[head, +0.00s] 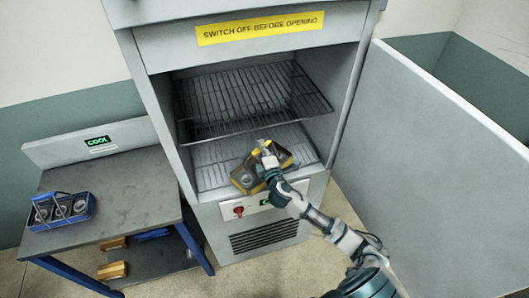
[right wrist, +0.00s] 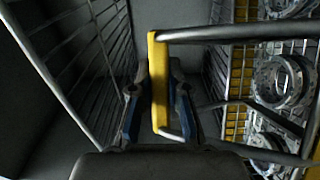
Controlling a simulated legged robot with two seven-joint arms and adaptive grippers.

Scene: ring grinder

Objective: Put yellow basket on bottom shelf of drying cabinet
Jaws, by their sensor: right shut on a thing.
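The yellow basket (head: 246,178) is in the lower opening of the drying cabinet (head: 150,75), at the front of the bottom shelf (head: 212,172). I cannot tell whether it rests on the shelf or hangs just above it. My right gripper (head: 266,160) is shut on the basket's handle; in the right wrist view the yellow handle (right wrist: 160,75) stands between the fingers (right wrist: 158,110). Metal rings (right wrist: 283,80) sit in the basket. The gripper hides part of the basket. My left gripper is not in view.
A wire middle shelf (head: 250,95) spans the cabinet above the basket. The cabinet door (head: 425,140) stands wide open at right. A bench (head: 110,200) at left holds a blue basket (head: 62,212). Yellow-brown blocks (head: 112,270) lie on its lower shelf.

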